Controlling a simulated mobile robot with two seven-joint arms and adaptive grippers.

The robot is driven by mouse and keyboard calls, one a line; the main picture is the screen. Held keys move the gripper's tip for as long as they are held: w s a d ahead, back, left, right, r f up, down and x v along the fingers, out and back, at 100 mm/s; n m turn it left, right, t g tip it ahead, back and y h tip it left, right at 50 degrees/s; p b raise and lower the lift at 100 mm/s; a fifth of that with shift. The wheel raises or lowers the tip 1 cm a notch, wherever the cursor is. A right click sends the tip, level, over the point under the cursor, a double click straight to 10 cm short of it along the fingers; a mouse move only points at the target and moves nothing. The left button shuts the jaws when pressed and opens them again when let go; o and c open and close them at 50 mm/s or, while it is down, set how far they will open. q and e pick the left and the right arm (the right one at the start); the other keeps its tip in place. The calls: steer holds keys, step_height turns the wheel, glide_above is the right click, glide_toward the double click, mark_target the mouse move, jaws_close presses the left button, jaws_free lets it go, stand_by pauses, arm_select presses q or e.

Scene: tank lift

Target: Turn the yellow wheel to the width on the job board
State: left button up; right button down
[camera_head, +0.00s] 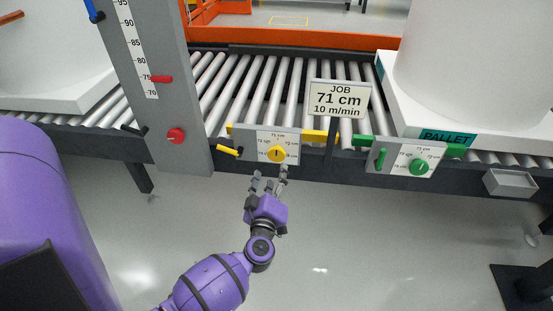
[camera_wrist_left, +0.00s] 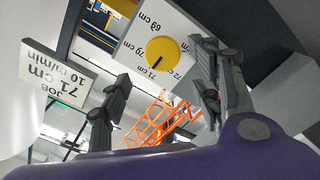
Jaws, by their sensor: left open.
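The yellow wheel (camera_head: 277,155) sits on a pale plate (camera_head: 265,143) at the conveyor's front edge. In the left wrist view, the wheel (camera_wrist_left: 163,50) is ringed by width labels such as 69 cm, 71 cm and 72 cm. Its dark mark lies on the side near the 71 cm label; the exact setting is hard to tell. The job board (camera_head: 339,99) reads 71 cm, 10 m/min; it also shows upside down in the left wrist view (camera_wrist_left: 57,72). My left gripper (camera_head: 269,182) is open and empty, just in front of and below the wheel, apparently apart from it.
A green wheel (camera_head: 419,167) on a similar plate is to the right. A grey post (camera_head: 150,90) with a scale and red knob (camera_head: 176,136) stands left. A small yellow lever (camera_head: 228,150) is left of the yellow wheel. Floor in front is clear.

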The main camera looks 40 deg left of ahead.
mark_target(277, 156)
arm_select(q)
steer(key=b+x, duration=0.2)
steer(key=x, duration=0.5)
steer(key=shift+w+a, duration=0.2)
steer(key=shift+w, duration=0.15)
steer(key=c, duration=1)
steer(key=shift+r+p, duration=0.25)
steer(key=shift+p, duration=0.25)
steer(key=shift+c, duration=0.5)
steer(key=shift+f, duration=0.2)
